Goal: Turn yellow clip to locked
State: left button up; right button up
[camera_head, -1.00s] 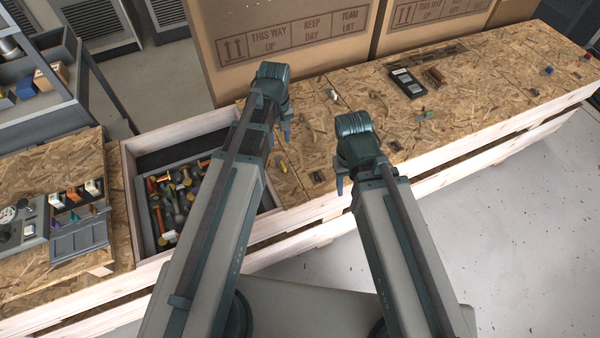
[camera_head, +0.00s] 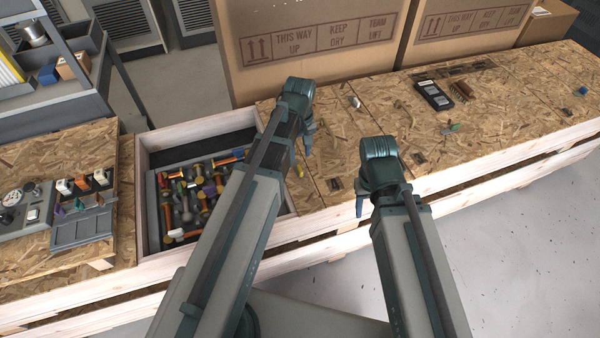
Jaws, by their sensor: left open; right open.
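A small yellow clip (camera_head: 300,171) sits on the chipboard top, beside the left arm and just right of the sunken tool bin. Its locked or unlocked position is too small to tell. My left gripper (camera_head: 309,142) points down over the board just beyond the clip, apart from it in the picture, and is open. My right gripper (camera_head: 359,206) points down over the front edge of the board, right of the clip, and is open. Neither holds anything that I can see.
The tool bin (camera_head: 146,215) holds several colourful pieces. Large cardboard boxes (camera_head: 320,75) stand behind the board. A black case (camera_head: 433,95) and a green clip (camera_head: 450,128) lie at the right. A grey panel with switches (camera_head: 84,228) is at the left.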

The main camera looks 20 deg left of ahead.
aim_at(300, 168)
pick_arm(q)
notch_tip(300, 168, down, 8)
jog(key=b, duration=0.6)
jog(key=shift+b, duration=0.4)
jog(key=shift+r, duration=0.1)
grip_shut()
